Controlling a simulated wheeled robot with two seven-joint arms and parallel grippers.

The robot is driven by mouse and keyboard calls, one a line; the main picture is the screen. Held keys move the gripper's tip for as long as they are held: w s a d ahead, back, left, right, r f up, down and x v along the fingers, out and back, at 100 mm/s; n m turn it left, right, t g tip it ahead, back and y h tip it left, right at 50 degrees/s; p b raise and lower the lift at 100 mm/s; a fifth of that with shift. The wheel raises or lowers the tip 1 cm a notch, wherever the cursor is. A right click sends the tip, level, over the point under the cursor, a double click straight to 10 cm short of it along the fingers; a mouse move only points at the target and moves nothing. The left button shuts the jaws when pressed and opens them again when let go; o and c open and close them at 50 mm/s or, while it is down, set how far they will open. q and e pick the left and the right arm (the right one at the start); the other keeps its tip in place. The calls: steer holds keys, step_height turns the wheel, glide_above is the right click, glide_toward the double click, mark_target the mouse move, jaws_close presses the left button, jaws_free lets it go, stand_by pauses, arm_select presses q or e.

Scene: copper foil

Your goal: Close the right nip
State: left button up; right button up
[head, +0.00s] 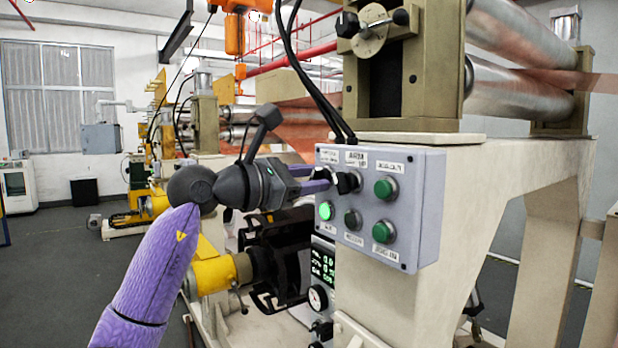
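A grey control box (408,215) is fixed to the front of the beige machine frame. It has green push buttons at upper right (385,188) and lower right (383,232), a brightly lit green button (326,210) at lower left and a dark button (352,220) at lower middle. A black selector knob (349,182) is in the top row. My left gripper (327,180) reaches in from the left with its purple fingers at this knob; whether they grip it is unclear. The upper left of the panel is partly hidden by the fingers. My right gripper is not in view.
Two steel rollers, upper (525,28) and lower (520,90), sit above the box with copper foil (600,82) at them. A small digital display (322,265) and gauge (318,298) are below. Open floor lies at left.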

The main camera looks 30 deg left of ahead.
arm_select(q)
jaws_close()
steer(key=n+p, duration=0.1)
steer(key=n, duration=0.2)
steer(key=n+p, duration=0.1)
steer(key=n, duration=0.3)
steer(key=n+p, duration=0.1)
steer(key=n, duration=0.3)
steer(key=shift+n, duration=0.6)
stand_by(0.3)
